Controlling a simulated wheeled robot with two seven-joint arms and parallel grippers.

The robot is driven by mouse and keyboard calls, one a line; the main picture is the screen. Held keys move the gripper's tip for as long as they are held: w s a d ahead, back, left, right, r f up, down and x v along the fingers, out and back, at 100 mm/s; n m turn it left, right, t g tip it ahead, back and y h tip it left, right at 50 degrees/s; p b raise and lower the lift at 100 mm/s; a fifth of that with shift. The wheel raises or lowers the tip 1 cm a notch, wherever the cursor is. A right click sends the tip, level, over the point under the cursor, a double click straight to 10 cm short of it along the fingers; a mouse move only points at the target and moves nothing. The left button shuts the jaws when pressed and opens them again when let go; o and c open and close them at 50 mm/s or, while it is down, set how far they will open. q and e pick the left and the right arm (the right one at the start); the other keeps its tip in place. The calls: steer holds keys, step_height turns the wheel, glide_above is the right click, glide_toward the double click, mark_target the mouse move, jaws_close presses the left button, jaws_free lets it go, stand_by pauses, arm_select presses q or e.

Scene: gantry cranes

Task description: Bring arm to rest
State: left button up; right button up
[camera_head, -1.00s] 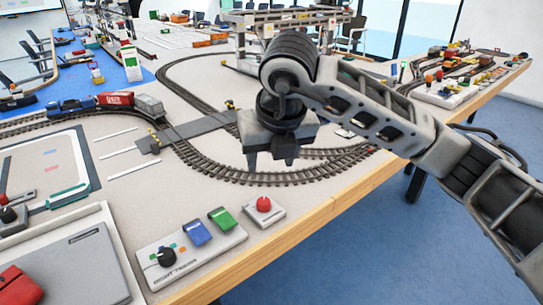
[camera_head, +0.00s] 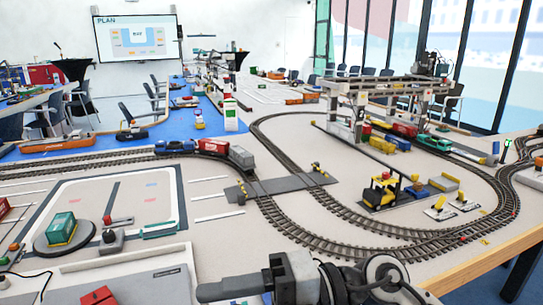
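My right arm comes in at the bottom middle, and its gripper (camera_head: 232,288) lies low over the near table edge, pointing left. Its fingers are seen side-on, so I cannot tell whether they are open or shut. No object shows in its grip. My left gripper is not in view. Behind the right gripper is the table (camera_head: 225,235) with the train layout.
A gantry crane (camera_head: 385,88) stands over the tracks at the right. A yellow forklift (camera_head: 382,190) stands inside the track loop. A train (camera_head: 205,148) sits on the left track. A green container (camera_head: 60,228) rests on a round plate at the left.

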steer(key=w+d+r+m+t+y+p, duration=0.1)
steer(key=w+d+m+t, duration=0.2)
steer(key=m+t, duration=0.55)
steer(key=w+d+r+m+t+y, duration=0.1)
steer(key=w+d+m+t+y, duration=0.15)
steer(key=m+t, duration=0.6)
steer(key=w+d+f+m+t+h+p, duration=0.1)
steer(key=w+d+f+m+t+h, duration=0.1)
steer(key=d+f+m+t+h, duration=0.65)
steer(key=s+d+f+m+g+h, duration=0.2)
steer(key=s+f+m+g+h, duration=0.2)
steer(key=f, duration=0.5)
steer(key=s+d+f+m+g+h+p, duration=0.1)
steer(key=s+f+m+g+h, duration=0.3)
steer(key=f, duration=0.5)
steer(key=s+d+m+g, duration=0.1)
steer(key=s+m+g, duration=0.1)
steer(key=s+g, duration=0.1)
steer(key=shift+d+f+h, duration=0.2)
steer(key=shift+d+h, duration=0.2)
